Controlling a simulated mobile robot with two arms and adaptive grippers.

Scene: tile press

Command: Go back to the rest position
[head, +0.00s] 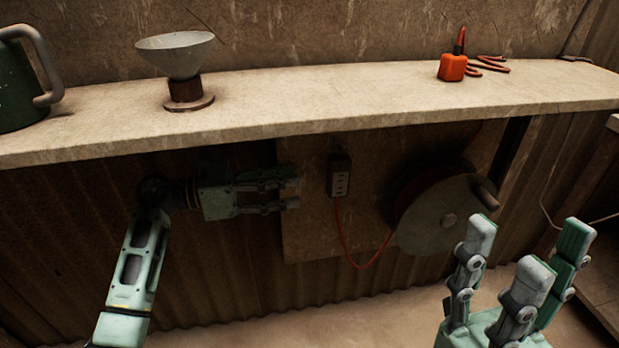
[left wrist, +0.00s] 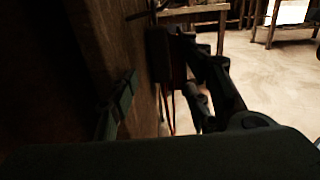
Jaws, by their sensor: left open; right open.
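My left gripper (head: 290,188) is under the shelf in the head view, its fingers pointing right in front of the brown board. It is open and holds nothing that I can see. In the left wrist view its fingers (left wrist: 165,100) stand apart in dim light. My right gripper (head: 520,260) is at the lower right of the head view, fingers pointing up, spread open and empty. It is in front of and below the grey wheel.
A long shelf (head: 330,105) crosses above my left gripper. It bears a bowl on a stand (head: 176,55), a green mug (head: 18,85) and an orange item (head: 452,68). A socket box (head: 340,176) with a red cord and a wheel (head: 440,222) are on the board (head: 310,235).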

